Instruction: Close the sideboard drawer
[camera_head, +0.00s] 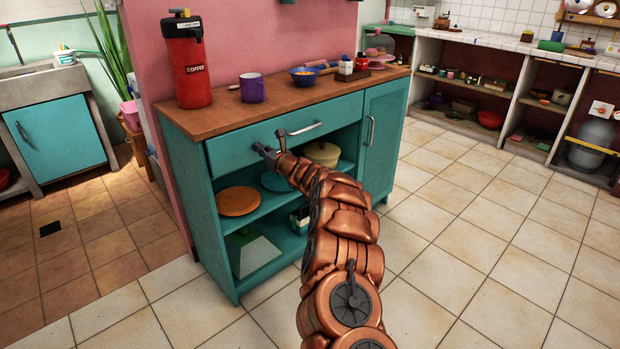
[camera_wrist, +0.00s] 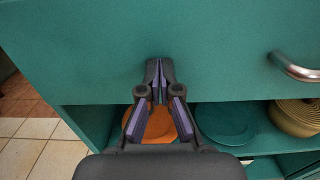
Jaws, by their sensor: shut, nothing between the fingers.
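The sideboard (camera_head: 222,230) is teal with a brown wooden top. Its wide drawer front (camera_head: 235,148) runs under the top and looks close to flush with the body; any small gap is hard to make out. The drawer's metal bar handle (camera_head: 305,129) is right of my gripper and also shows at the right of the wrist view (camera_wrist: 297,68). My gripper (camera_head: 258,148) is shut and empty, its fingertips at the left-middle of the drawer front. In the wrist view the fingertips (camera_wrist: 160,66) point at the plain teal panel; whether they touch it I cannot tell.
The open shelves below hold an orange plate (camera_head: 238,201) and a lidded pot (camera_head: 322,153). A door (camera_head: 384,125) is at right. Tiled floor is clear in front.

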